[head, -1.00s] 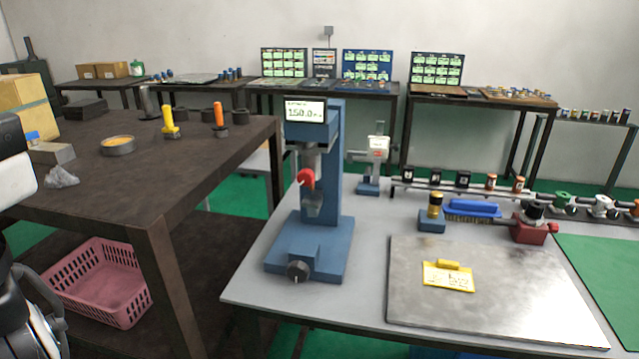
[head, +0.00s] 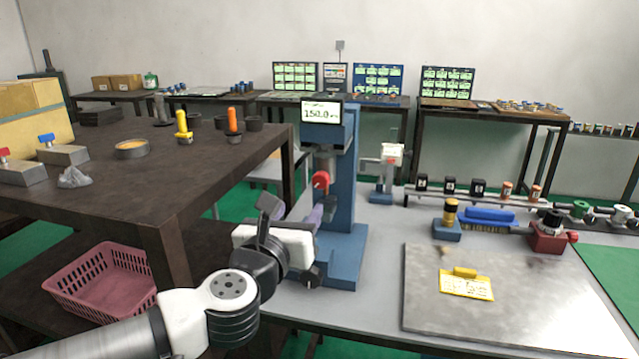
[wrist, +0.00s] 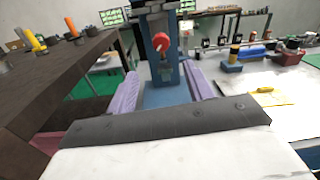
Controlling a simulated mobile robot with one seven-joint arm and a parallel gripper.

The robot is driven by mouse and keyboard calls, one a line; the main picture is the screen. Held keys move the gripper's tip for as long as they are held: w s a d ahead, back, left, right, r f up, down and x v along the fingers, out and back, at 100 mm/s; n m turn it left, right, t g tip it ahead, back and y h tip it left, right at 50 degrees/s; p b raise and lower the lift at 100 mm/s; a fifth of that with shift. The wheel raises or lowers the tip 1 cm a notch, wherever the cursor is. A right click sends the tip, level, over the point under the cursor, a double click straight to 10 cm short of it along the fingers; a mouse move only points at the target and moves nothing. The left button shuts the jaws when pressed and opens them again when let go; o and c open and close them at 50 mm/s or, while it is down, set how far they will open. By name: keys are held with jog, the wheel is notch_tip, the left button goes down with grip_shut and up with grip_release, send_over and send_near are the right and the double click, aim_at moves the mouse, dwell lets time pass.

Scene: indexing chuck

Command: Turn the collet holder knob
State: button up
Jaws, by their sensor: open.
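A blue bench machine (head: 345,190) with a display reading about 150.0 stands at the left of the grey table. It carries a red knob (head: 321,180) on its head, also seen in the wrist view (wrist: 161,42). A dark round knob (head: 313,276) at the base front is partly covered by my gripper in the head view. No label shows which one is the collet holder knob. My gripper (head: 323,209) is open and empty in front of the machine. In the wrist view its purple fingers (wrist: 162,84) stand apart, with the machine's column between and beyond them.
A brown table (head: 180,165) stands close on the left, a pink basket (head: 100,280) below it. On the grey table lie a metal plate (head: 500,310) with a yellow tag (head: 465,285), a blue brush (head: 490,215) and a red block (head: 550,236).

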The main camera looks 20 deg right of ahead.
aim_at(319, 183)
jog(key=p+x, duration=0.2)
jog(key=x, duration=1.1)
jog(key=shift+d+p, duration=0.2)
jog(key=shift+p, duration=0.1)
jog(key=c, duration=1)
